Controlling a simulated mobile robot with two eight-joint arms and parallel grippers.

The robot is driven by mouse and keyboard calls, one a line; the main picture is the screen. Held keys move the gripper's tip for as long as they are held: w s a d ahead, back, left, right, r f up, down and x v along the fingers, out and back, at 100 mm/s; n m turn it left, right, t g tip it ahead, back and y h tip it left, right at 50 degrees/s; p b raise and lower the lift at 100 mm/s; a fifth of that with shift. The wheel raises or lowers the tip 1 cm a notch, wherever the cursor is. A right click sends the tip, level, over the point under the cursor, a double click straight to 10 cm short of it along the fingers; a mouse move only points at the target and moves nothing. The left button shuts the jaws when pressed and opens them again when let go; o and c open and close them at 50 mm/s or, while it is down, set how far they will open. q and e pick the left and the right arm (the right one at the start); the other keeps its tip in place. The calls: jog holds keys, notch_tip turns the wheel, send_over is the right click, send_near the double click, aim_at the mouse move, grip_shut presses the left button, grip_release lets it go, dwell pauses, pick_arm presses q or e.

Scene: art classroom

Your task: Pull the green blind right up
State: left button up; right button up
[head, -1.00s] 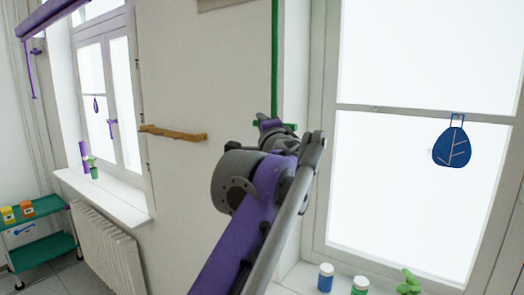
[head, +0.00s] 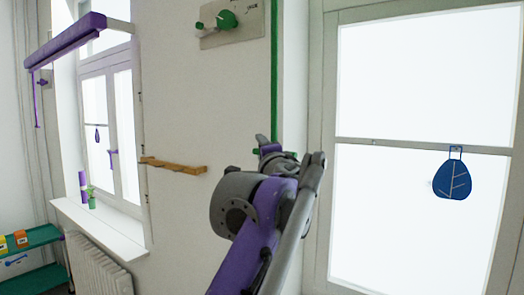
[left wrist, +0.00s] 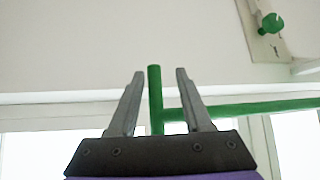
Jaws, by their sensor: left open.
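A green pull rod (head: 274,70) hangs down the wall beside the right window in the head view. Its lower end is at my left gripper (head: 266,144), where a bit of green shows behind the fingers. In the left wrist view, the gripper (left wrist: 159,72) is open, with a short green crosspiece (left wrist: 155,95) between its two fingers. A long green bar (left wrist: 250,108) runs from it to the right. I cannot tell whether the fingers touch it. The green blind itself is not recognisable in view. My right gripper is not in view.
A wall plate with a green knob (head: 227,19) is at the top; the knob also shows in the left wrist view (left wrist: 271,23). A wooden rail (head: 172,166) juts from the wall. A purple blind (head: 66,42) tops the left window.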

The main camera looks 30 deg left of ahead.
pick_arm(q)
jog(key=shift+s, duration=0.1)
jog(key=b+v, duration=0.1)
jog(key=v, duration=0.9)
jog(key=shift+s+d, duration=0.2)
jog(key=shift+d, duration=0.1)
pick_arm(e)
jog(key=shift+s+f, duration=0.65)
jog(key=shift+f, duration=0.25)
